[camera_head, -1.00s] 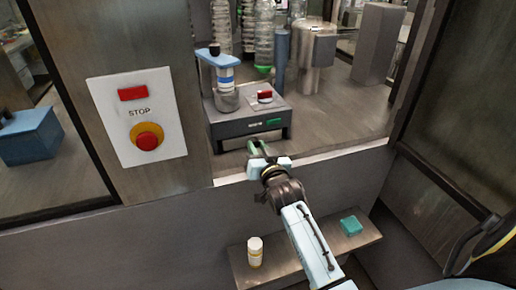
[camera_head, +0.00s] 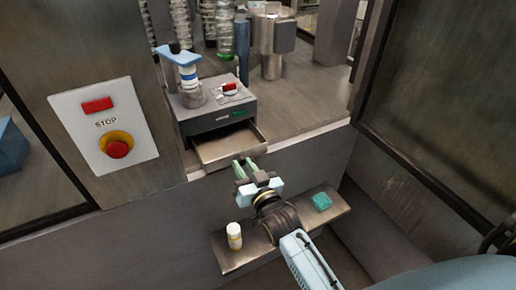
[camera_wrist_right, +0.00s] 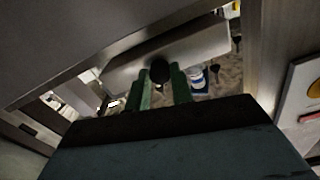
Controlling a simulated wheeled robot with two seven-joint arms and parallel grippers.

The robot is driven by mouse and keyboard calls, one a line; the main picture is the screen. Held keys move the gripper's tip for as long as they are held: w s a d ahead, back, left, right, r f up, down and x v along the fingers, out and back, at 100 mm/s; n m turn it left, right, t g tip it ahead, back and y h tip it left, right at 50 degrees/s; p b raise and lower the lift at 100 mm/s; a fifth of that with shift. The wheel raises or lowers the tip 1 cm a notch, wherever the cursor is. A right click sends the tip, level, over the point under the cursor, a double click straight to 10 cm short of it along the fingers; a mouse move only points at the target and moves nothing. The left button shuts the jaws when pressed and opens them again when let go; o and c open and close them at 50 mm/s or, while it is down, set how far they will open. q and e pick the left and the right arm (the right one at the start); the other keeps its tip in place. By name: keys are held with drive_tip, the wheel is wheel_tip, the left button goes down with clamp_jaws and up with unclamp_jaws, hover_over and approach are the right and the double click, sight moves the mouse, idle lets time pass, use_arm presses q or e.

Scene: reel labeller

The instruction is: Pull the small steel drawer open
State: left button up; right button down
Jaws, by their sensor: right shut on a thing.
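The small steel drawer (camera_head: 226,147) stands pulled out of the grey labeller box (camera_head: 215,112), with its inside showing bare in the head view. My right gripper (camera_head: 243,166) is at the drawer's front edge. In the right wrist view, its green fingers (camera_wrist_right: 161,88) are shut on a dark round knob (camera_wrist_right: 160,70) on the drawer front (camera_wrist_right: 185,44). The knob is hidden in the head view. My left gripper is not in view.
A blue-topped post with a bottle (camera_head: 188,75) and a red switch (camera_head: 230,87) stand on the box. Below, a ledge (camera_head: 275,232) holds a white-capped bottle (camera_head: 234,236) and a teal block (camera_head: 321,202). A STOP panel (camera_head: 103,128) is at left.

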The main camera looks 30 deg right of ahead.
drive_tip(key=shift+s, duration=0.15)
drive_tip(key=c, duration=1.2)
unclamp_jaws()
drive_tip(key=shift+s, duration=0.1)
drive_tip(key=s, duration=1.3)
drive_tip(key=shift+b, duration=0.35)
drive_tip(key=shift+s, duration=0.1)
